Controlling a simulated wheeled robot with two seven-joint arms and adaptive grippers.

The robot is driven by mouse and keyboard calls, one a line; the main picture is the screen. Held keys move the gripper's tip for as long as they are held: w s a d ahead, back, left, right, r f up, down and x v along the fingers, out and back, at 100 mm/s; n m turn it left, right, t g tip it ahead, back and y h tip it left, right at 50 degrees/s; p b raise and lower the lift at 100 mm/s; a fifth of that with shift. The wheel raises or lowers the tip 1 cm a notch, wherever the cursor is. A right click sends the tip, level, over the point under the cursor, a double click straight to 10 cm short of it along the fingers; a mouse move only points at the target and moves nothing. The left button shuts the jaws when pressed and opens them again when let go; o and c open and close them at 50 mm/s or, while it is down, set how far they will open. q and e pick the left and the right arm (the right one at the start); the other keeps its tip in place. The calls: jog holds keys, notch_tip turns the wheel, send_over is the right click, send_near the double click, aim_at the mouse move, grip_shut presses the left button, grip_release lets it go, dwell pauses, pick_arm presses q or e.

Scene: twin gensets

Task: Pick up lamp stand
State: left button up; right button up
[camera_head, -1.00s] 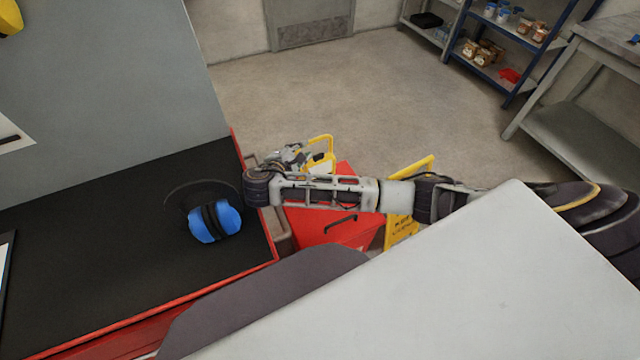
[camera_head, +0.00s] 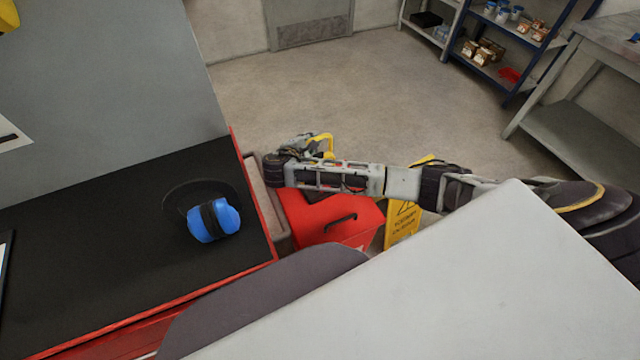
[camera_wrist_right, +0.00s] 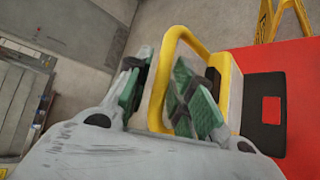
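The lamp stand shows as a yellow tubular loop (camera_head: 327,143) at the red chest in the head view, partly hidden by my right gripper (camera_head: 303,146). In the right wrist view the yellow loop (camera_wrist_right: 222,72) stands upright. My right gripper (camera_wrist_right: 162,95) is open there, its green-padded fingers on either side of the loop's left bar. A gap shows between the left finger and that bar; whether the right finger touches it I cannot tell. The right finger covers part of the loop's opening. The lamp itself is not clearly visible. My left gripper is not in view.
A red chest (camera_head: 335,221) stands beside the black-topped workbench (camera_head: 90,245), which holds blue ear defenders (camera_head: 212,220). A yellow warning sign (camera_head: 403,224) stands right of the chest. Shelves (camera_head: 500,60) and a grey table (camera_head: 580,125) are at the right. The floor behind is clear.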

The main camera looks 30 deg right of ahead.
aim_at(316, 138)
jog(key=shift+d, duration=0.1)
jog(key=shift+w+d+f, duration=0.2)
jog(key=shift+w+d, duration=0.05)
jog(key=shift+d, duration=0.15)
jog(key=x, duration=0.2)
jog(key=shift+w+d+f, duration=0.15)
jog(key=shift+d+f, duration=0.1)
jog(key=shift+d, duration=0.05)
jog(key=shift+w+d+f, duration=0.25)
jog(key=shift+w+d, duration=0.1)
jog(key=shift+d, duration=0.1)
jog(key=c, duration=0.5)
grip_shut()
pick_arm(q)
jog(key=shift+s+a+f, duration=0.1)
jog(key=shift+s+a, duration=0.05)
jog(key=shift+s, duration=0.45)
